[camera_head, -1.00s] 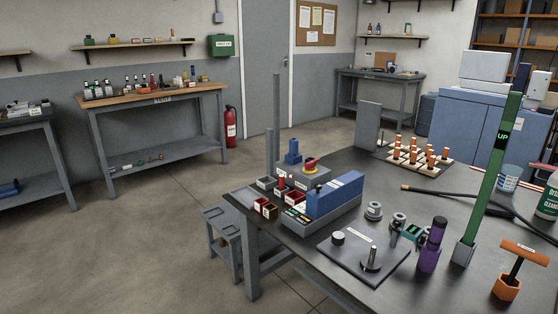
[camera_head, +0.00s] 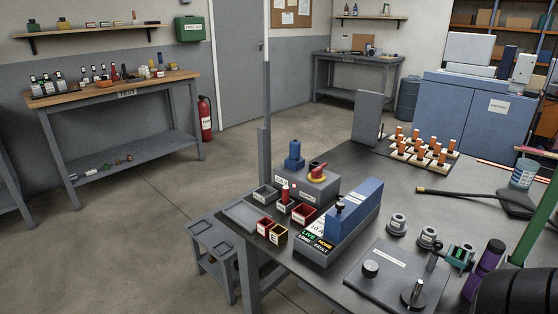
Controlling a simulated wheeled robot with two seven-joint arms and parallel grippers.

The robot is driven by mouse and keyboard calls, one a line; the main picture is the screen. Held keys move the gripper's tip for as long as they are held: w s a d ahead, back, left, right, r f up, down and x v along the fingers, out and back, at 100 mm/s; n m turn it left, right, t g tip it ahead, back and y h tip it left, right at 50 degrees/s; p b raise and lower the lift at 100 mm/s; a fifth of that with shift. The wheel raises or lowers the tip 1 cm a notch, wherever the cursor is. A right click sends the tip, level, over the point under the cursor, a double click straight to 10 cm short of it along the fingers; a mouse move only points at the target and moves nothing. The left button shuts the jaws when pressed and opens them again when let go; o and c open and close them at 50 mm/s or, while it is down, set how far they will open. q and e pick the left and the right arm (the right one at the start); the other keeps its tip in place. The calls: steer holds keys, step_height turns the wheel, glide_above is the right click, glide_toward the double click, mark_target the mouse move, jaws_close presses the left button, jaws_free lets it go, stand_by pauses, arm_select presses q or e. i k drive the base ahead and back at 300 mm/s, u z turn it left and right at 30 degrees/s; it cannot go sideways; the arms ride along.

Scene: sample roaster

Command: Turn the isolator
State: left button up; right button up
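The isolator is a grey box (camera_head: 297,196) at the near left part of the dark table. It has a red handle on a yellow round base (camera_head: 317,173) on its top, and a small label on its front. A blue block (camera_head: 294,156) stands behind the handle, to its left. A long blue unit (camera_head: 352,208) stands just right of the box, with a "LIVE / NONE" panel (camera_head: 316,242) at its near end. Neither gripper can be made out. A dark rounded shape cuts into the bottom right corner; I cannot tell whether it is part of my arm.
Small open bins (camera_head: 270,228) and a red-topped item (camera_head: 285,193) crowd the isolator's near side. A tall grey post (camera_head: 266,130) rises at its left. A grey stool (camera_head: 214,250) stands left of the table. Orange-topped pegs (camera_head: 424,148) stand farther back.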

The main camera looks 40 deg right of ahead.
mark_target(316, 173)
steer(key=z, duration=0.3)
steer(key=i, duration=0.9)
steer(key=z, duration=0.65)
